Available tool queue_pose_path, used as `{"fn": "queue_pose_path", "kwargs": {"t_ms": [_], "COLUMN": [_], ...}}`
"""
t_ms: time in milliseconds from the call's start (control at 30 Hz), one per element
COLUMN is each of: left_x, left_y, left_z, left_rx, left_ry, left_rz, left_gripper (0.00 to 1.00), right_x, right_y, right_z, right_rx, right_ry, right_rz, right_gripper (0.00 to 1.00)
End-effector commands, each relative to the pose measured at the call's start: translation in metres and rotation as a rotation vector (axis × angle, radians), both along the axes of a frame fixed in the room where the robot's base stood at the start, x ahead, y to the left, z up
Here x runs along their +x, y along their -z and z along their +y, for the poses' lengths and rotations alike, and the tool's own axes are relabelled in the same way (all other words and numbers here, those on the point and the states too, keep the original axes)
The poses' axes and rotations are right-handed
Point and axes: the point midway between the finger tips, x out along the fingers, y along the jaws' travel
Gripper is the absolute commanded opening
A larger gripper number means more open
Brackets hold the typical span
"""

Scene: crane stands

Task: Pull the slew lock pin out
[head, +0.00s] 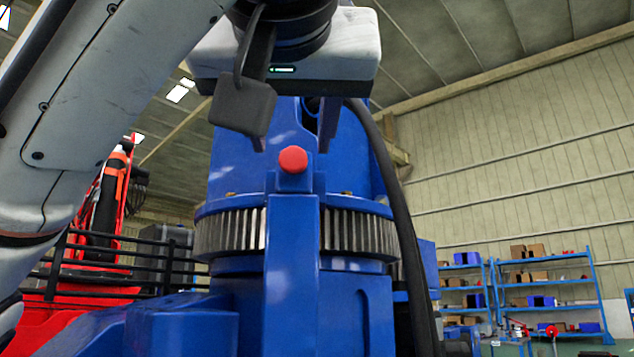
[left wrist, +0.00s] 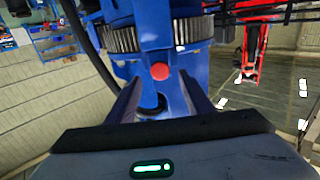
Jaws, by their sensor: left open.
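The slew lock pin shows as a red round knob (head: 293,160) on top of a blue upright bracket (head: 292,250), in front of a toothed ring (head: 355,233) on the blue crane column. My left gripper (head: 292,148) is open and empty, its two fingers pointing down just above the knob, one to each side in the head view. In the left wrist view the red knob (left wrist: 160,71) lies beyond the fingertips, between their lines. I see no contact. The pin's shaft is hidden in the bracket. My right gripper is not in view.
A black hose (head: 400,220) runs down the right side of the column. A red machine (head: 60,285) with black railings stands at the left. Blue shelves (head: 540,285) with boxes stand far back at the right.

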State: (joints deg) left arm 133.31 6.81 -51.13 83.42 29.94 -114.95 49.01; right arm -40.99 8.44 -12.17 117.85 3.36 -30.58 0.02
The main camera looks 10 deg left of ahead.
Motion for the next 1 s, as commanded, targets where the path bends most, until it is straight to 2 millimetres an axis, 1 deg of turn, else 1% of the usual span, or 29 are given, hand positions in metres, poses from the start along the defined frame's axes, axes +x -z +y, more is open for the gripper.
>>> {"fn": "queue_pose_path", "kwargs": {"t_ms": [33,133,300,400,600,833,967,1000], "left_x": [0.009,0.022,0.051,0.062,0.072,0.072,0.072,0.072], "left_y": [-0.005,-0.005,-0.003,-0.001,0.0,0.0,0.0,0.0], "left_z": [0.001,0.004,0.011,0.013,0.015,0.015,0.015,0.015], "left_rx": [0.002,0.0,0.0,0.001,0.001,0.001,0.001,0.001], "left_ry": [0.003,0.002,-0.001,-0.002,-0.001,0.0,0.0,0.0], "left_rz": [0.006,0.006,0.005,0.002,0.002,0.002,0.002,0.002], "left_gripper": [0.47,0.47,0.47,0.47,0.47,0.47,0.25,0.18], "right_x": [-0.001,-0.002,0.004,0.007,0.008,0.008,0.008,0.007], "right_y": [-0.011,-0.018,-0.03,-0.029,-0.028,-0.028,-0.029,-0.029], "right_z": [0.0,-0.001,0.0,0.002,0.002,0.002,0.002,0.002], "right_rx": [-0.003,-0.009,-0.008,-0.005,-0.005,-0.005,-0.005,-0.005], "right_ry": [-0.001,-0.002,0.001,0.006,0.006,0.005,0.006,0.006], "right_rz": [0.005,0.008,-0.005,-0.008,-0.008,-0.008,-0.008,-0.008], "right_gripper": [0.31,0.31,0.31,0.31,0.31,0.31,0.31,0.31]}}
